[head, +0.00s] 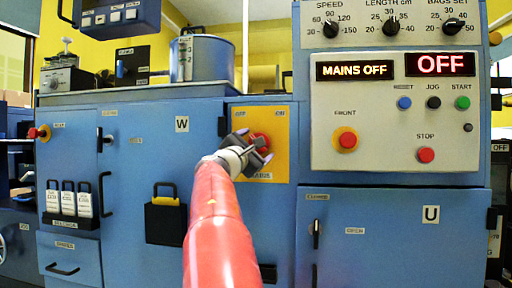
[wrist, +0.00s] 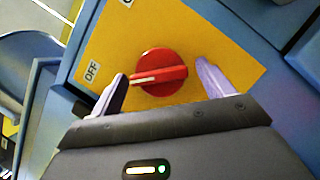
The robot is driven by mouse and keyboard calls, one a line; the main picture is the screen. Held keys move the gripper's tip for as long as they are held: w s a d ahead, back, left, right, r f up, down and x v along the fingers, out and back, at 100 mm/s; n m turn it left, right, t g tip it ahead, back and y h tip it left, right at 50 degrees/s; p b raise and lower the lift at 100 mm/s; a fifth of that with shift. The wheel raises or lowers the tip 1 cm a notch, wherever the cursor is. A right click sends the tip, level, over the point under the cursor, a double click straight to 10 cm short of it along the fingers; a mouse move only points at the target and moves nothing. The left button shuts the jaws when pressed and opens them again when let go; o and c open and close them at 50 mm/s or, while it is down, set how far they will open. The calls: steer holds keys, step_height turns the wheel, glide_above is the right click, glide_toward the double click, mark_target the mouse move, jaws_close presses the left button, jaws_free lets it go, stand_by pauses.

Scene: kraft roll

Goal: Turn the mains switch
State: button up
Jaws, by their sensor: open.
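The mains switch is a red rotary knob on a yellow plate. In the head view the knob (head: 262,142) is partly hidden by my gripper (head: 256,150), which is in front of it. I cannot tell whether the left fingertip touches the bar's end. The display (head: 355,71) reads MAINS OFF.
The blue machine front surrounds the yellow plate (head: 280,112). To the right is a control panel (head: 395,160) with a red FRONT knob (head: 347,140) and several buttons. A black and yellow padlock-like box (head: 166,218) hangs to the left. A blue pot (head: 202,60) stands above.

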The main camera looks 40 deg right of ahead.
steer(key=b+v, duration=0.2)
steer(key=v, duration=0.5)
steer(key=shift+a, duration=0.25)
steer(key=shift+s+f, duration=0.1)
steer(key=shift+s, duration=0.05)
steer(key=s+a+f+m+y+p, duration=0.25)
steer(key=s+f+y, duration=0.2)
steer(key=f, duration=0.25)
steer(key=s+a+f+m+y+p, duration=0.25)
steer(key=f+m+y, duration=0.2)
steer(key=f, duration=0.25)
steer(key=s+a+f+m+g+y+p, duration=0.1)
steer(key=s+a+f+m+y+p, duration=0.2)
steer(key=s+a+f+y, duration=0.2)
steer(key=s+a+f+m+g+y+p, duration=0.2)
steer(key=s+a+f+y, duration=0.3)
steer(key=s+a+f, duration=0.7)
steer(key=s+a+m+p, duration=0.1)
steer(key=a, duration=0.4)
steer(key=shift+f+m+p, duration=0.3)
steer(key=shift+p, duration=0.1)
steer(key=shift+s+a, duration=0.1)
